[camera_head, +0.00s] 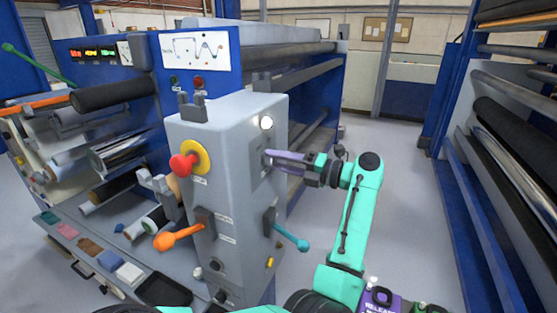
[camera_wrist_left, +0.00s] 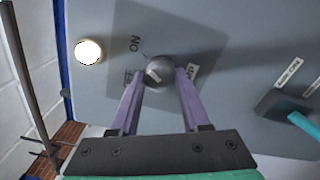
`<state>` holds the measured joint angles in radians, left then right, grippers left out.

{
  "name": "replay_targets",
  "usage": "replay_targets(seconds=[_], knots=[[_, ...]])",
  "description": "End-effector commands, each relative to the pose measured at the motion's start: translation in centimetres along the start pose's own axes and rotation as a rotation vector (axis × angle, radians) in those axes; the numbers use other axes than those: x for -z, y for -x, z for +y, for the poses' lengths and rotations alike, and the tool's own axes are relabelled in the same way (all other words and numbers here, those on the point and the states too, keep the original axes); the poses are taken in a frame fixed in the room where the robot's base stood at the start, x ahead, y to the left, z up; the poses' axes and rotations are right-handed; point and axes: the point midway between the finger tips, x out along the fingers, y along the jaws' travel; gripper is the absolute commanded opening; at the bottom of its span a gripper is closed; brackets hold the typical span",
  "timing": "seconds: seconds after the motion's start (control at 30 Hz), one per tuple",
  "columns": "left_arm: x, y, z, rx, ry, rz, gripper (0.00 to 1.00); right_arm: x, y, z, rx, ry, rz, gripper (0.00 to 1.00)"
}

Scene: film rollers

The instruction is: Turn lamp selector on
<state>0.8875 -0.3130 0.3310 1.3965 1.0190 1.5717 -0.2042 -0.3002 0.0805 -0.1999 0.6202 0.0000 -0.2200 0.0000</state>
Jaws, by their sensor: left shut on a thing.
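The lamp selector is a round grey knob (camera_wrist_left: 159,67) on a darker plate in the left wrist view. An ON label (camera_wrist_left: 135,43) shows upside down beside it. A short white mark shows on the knob; I cannot tell for certain which position it points to. My left gripper (camera_wrist_left: 158,84) has its purple fingers on both sides of the knob, shut on it. In the head view my left gripper (camera_head: 271,157) reaches the side of the grey control box (camera_head: 217,135) and hides the knob. A round white lamp (camera_head: 266,122) above it glows; it also glows in the wrist view (camera_wrist_left: 88,52). My right gripper is not seen.
A red emergency button (camera_head: 182,165) on a yellow ring, an orange lever (camera_head: 178,236) and a teal lever (camera_head: 292,238) stick out from the control box. A tray of coloured pads (camera_head: 88,247) lies at left. A roller rack (camera_head: 500,150) stands at right, with clear floor between.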

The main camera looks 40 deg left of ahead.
Motion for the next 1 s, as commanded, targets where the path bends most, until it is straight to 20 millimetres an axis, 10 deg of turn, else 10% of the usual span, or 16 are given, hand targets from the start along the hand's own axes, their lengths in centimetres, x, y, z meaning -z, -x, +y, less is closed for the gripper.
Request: replay_targets(seconds=[0.53,0.57,0.6,1.0], knots=[[-0.05,-0.01,0.08,-0.002,-0.028,-0.001,0.00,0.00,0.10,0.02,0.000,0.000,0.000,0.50],[-0.05,-0.01,0.08,-0.002,-0.028,-0.001,0.58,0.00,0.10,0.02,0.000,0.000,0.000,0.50],[-0.05,-0.01,0.08,-0.002,-0.027,-0.001,0.73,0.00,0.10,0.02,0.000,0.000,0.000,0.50],[0.00,0.50,-0.13,0.000,-0.027,-0.002,0.76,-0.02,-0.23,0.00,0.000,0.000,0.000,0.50]])
